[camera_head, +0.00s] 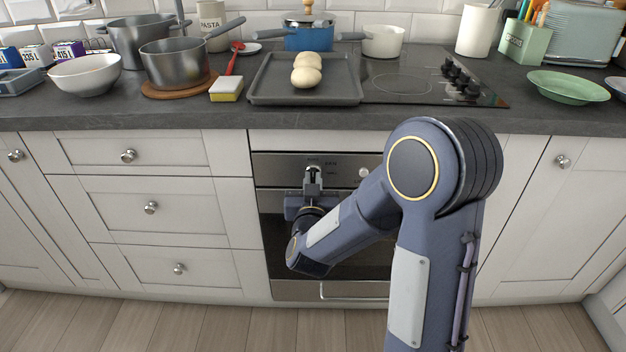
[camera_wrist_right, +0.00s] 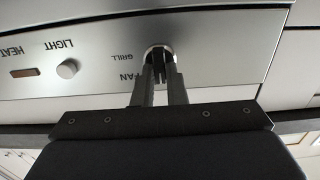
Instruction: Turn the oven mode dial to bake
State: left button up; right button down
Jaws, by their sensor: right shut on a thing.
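The oven (camera_head: 282,225) has a brushed steel control panel (camera_head: 275,166) under the worktop. In the right wrist view its mode dial (camera_wrist_right: 157,49) is a round metal knob, seen upside down, with the words GRILL and FAN printed beside it. My right gripper (camera_head: 313,172) is at the panel, and in the right wrist view its two fingers (camera_wrist_right: 159,76) are shut on the dial from both sides. The fingers hide part of the dial, and I cannot read where it points. No BAKE label is readable. My left gripper is not in view.
A smaller light knob (camera_wrist_right: 67,69) and a display window (camera_wrist_right: 25,73) sit beside the dial on the panel. The oven handle (camera_head: 350,291) is low on the front. Above, a baking tray (camera_head: 265,97) with dough and a hob (camera_head: 400,86) stand clear of my arm.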

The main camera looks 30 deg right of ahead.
dwell(0.4)
jog(key=c, duration=1.5)
grip_release()
jog(key=shift+o, duration=0.2)
jog(key=v, duration=0.8)
jog(key=shift+p, duration=0.35)
jog(key=shift+w+d, duration=0.1)
jog(key=shift+w, duration=0.05)
